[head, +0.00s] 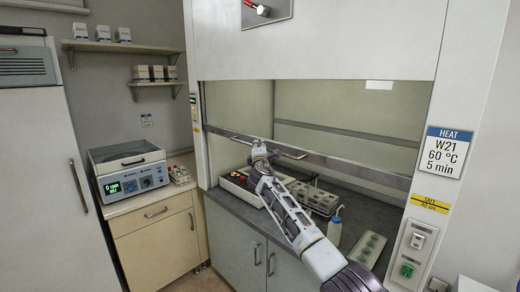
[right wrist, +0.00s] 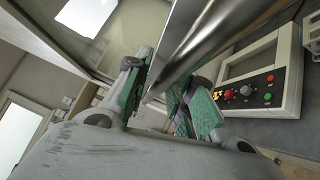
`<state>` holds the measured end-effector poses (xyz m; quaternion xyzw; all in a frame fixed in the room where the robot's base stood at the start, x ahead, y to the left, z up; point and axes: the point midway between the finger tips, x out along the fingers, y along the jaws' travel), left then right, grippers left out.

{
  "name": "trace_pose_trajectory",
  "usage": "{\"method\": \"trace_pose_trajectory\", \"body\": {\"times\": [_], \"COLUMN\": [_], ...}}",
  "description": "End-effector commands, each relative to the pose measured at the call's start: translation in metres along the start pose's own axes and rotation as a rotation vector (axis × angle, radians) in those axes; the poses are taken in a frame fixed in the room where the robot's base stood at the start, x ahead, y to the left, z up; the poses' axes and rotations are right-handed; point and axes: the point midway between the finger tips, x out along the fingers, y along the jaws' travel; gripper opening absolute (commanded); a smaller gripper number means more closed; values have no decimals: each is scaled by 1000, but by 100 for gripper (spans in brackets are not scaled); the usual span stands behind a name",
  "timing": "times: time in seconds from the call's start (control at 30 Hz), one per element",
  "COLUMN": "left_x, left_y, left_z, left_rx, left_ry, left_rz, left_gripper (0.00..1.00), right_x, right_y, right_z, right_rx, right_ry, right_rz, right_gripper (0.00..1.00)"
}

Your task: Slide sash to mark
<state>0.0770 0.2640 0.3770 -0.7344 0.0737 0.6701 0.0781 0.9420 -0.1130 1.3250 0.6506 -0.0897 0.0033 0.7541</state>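The fume hood sash is a glass pane whose grey bottom rail (head: 350,163) crosses the hood opening part way up in the head view. A metal handle bar (head: 294,153) sits on that rail. My right gripper (head: 262,150) is at the handle's left end. In the right wrist view the bright bar (right wrist: 185,45) runs between its green-padded fingers (right wrist: 160,88) and fills the gap, so they look closed on it. The yellow "SAFE 40 cm" mark (head: 430,203) is on the right frame post, lower than the rail's right end. My left gripper is not in view.
Inside the hood stand a white-edged instrument (right wrist: 255,78) with red and green knobs, a vial rack (head: 318,197), a wash bottle (head: 335,226) and a sample tray (head: 368,248). A green switch (head: 407,270) sits below the mark. A centrifuge-like unit (head: 128,168) stands left.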

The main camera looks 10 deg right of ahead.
Motion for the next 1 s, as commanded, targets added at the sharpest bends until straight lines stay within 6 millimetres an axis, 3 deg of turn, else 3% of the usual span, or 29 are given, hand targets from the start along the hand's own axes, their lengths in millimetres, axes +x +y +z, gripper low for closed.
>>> {"method": "trace_pose_trajectory", "body": {"times": [0.57,1.0], "left_x": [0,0], "left_y": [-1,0], "left_z": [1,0], "left_rx": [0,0], "left_ry": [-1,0], "left_rz": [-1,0], "left_gripper": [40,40], "right_x": [-3,-23], "right_y": [-2,-2], "right_z": [0,-1], "right_rx": [-1,-1], "right_ry": [0,0], "right_rz": [-2,0], "right_gripper": [34,34]}}
